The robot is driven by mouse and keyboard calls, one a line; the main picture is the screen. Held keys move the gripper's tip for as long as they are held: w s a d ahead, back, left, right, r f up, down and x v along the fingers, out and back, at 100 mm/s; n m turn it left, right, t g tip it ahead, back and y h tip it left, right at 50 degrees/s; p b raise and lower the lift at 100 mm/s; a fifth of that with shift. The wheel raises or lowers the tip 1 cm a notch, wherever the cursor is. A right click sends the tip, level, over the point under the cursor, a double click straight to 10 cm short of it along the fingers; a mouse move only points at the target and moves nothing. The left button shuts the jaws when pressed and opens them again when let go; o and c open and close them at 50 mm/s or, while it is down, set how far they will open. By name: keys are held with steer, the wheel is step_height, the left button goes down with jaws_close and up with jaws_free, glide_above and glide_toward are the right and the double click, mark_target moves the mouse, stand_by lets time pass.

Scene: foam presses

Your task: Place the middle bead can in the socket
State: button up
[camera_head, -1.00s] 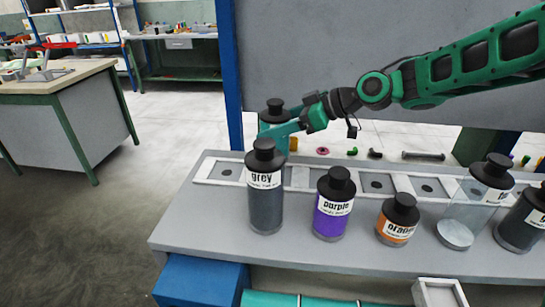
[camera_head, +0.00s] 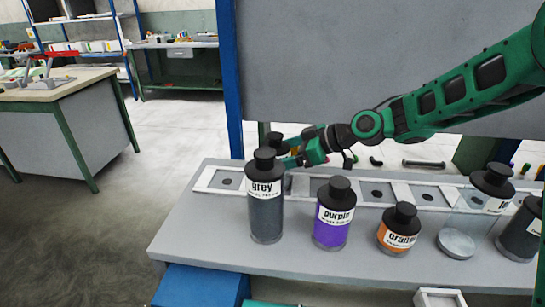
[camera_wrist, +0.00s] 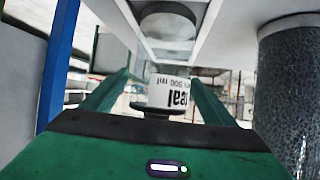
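A row of cans stands on the bench front: a grey can (camera_head: 266,215), a purple can (camera_head: 331,232), a smaller orange can (camera_head: 396,235), a clear can (camera_head: 457,240) and a dark can (camera_head: 521,240). My gripper (camera_head: 292,160) is behind the grey can. It is at a black-lidded can (camera_head: 273,139) over the white-edged socket row (camera_head: 204,178).
The dark speckled can (camera_wrist: 292,90) stands close at the right in the wrist view. A blue post (camera_head: 230,80) and a grey panel (camera_head: 360,60) rise behind the bench. Sockets right of my gripper look empty. A white tray (camera_head: 438,297) is at the front.

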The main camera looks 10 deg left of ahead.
steer(key=v, duration=1.2)
